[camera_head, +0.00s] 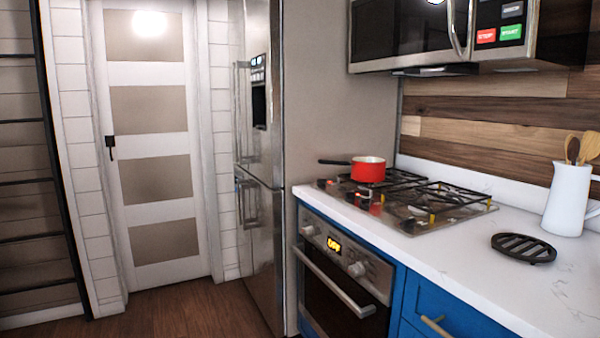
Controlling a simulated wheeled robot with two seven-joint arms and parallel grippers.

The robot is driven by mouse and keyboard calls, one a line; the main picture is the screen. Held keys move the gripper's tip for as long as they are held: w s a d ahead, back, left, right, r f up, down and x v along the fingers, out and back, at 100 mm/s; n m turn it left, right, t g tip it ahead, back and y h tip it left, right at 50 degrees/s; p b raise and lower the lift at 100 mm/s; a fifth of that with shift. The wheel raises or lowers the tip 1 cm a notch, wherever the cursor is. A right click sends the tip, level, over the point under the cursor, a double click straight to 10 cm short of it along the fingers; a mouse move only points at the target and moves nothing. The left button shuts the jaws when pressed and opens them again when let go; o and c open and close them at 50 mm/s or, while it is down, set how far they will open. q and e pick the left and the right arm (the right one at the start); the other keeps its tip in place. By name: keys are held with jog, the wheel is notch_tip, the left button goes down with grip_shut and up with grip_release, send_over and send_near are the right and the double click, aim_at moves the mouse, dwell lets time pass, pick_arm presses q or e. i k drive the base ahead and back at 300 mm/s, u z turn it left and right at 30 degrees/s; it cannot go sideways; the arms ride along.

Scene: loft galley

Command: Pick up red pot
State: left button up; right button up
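A red pot (368,171) with a white inside stands upright on the back left part of the gas stove (420,218). Its dark handle (334,162) points left toward the fridge. Neither of my grippers is in the picture.
A white pitcher (567,200) with wooden utensils and a black trivet (524,248) stand on the white counter (470,270), right of the stove. A microwave (440,35) hangs above. The oven (345,285) is below, the fridge (258,150) to its left. Wooden floor (180,312) is clear.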

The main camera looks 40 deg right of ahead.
aim_at(362, 171)
jog(key=z, duration=0.05)
jog(key=i, duration=0.9)
jog(key=z, duration=0.5)
